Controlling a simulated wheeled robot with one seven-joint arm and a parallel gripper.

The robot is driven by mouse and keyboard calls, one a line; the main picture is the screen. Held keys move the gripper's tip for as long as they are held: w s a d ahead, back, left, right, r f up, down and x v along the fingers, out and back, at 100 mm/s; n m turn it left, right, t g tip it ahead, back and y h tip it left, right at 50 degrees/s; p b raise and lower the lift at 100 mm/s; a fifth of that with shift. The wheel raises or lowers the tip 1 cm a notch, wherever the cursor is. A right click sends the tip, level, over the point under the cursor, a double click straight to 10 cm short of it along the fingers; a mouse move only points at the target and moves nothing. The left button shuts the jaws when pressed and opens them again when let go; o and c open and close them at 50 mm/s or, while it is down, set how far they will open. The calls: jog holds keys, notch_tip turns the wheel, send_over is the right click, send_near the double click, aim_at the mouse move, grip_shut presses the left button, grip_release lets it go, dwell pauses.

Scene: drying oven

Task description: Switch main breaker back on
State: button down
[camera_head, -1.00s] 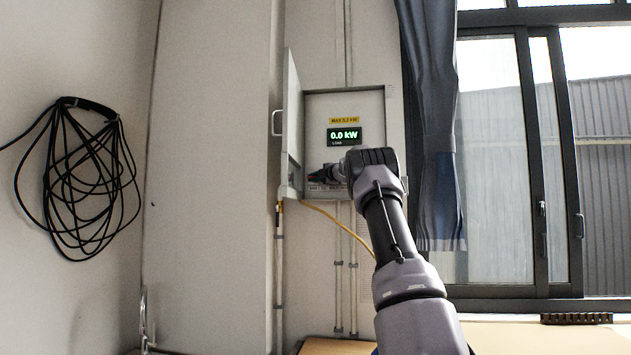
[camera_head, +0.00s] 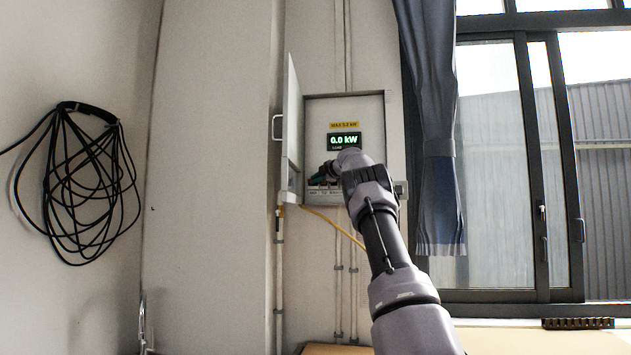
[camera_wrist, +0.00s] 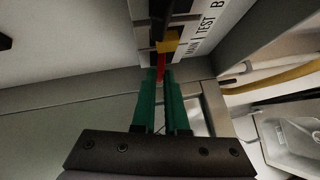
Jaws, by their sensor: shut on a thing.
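The open breaker box (camera_head: 373,112) is on the wall in the head view, with a display (camera_head: 344,141) reading 0.0 kW. In the wrist view, a white label strip (camera_wrist: 203,35) with the words MAIN and TEST runs beside the dark breaker row. A red lever (camera_wrist: 161,68) with a yellow piece (camera_wrist: 167,46) beside it stands by the MAIN label. My gripper (camera_wrist: 159,76) has green fingers, nearly together, shut on the red lever at their tips. My gripper (camera_head: 318,174) also shows at the box's lower left, where my wrist hides part of the breaker row.
The box's door (camera_head: 292,130) stands open on the left, close to my gripper. A yellow cable (camera_head: 333,223) hangs below the box. A curtain (camera_head: 436,150) and window are on the right. A coiled black cable (camera_head: 85,180) hangs on the left wall.

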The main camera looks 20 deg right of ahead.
jog(key=c, duration=0.9)
grip_release()
jog(key=shift+c, duration=0.2)
jog(key=v, duration=1)
jog(key=shift+s, duration=0.4)
